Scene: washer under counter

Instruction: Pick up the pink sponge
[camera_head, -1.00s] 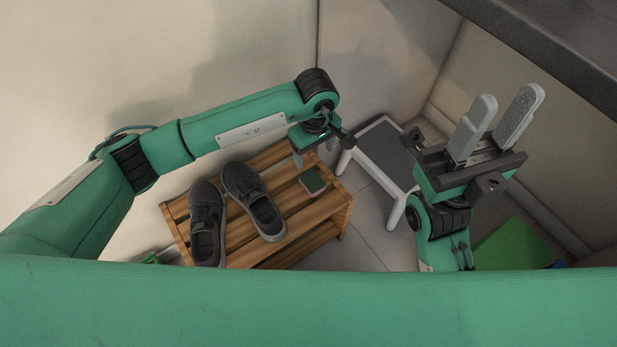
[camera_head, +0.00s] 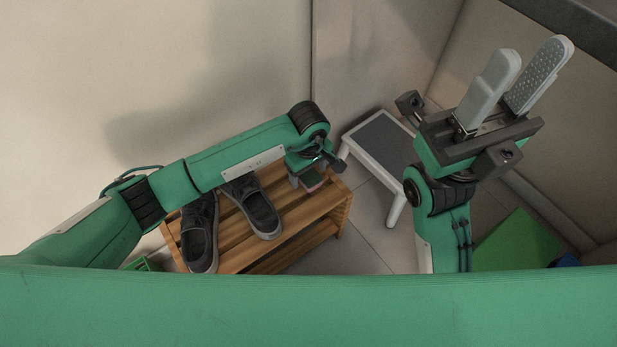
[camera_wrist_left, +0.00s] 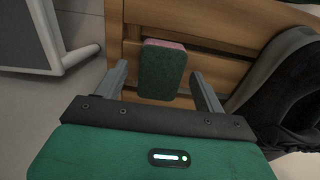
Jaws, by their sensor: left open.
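The pink sponge (camera_wrist_left: 162,72) has a dark green face upward and a pink edge. It lies on the slatted wooden rack and shows in the left wrist view between the finger tips, apart from both fingers. In the head view the sponge (camera_head: 313,179) is partly covered by my left gripper (camera_head: 304,181), which is open just above it and points down. My right gripper (camera_head: 533,62) is open and empty at the upper right, fingers pointing up, far from the sponge.
Two dark shoes (camera_head: 253,207) stand on the wooden rack (camera_head: 291,220), left of the sponge; one is close beside my left gripper. A grey-topped white step stool (camera_head: 384,143) stands right of the rack. A green panel (camera_head: 518,243) lies at the lower right.

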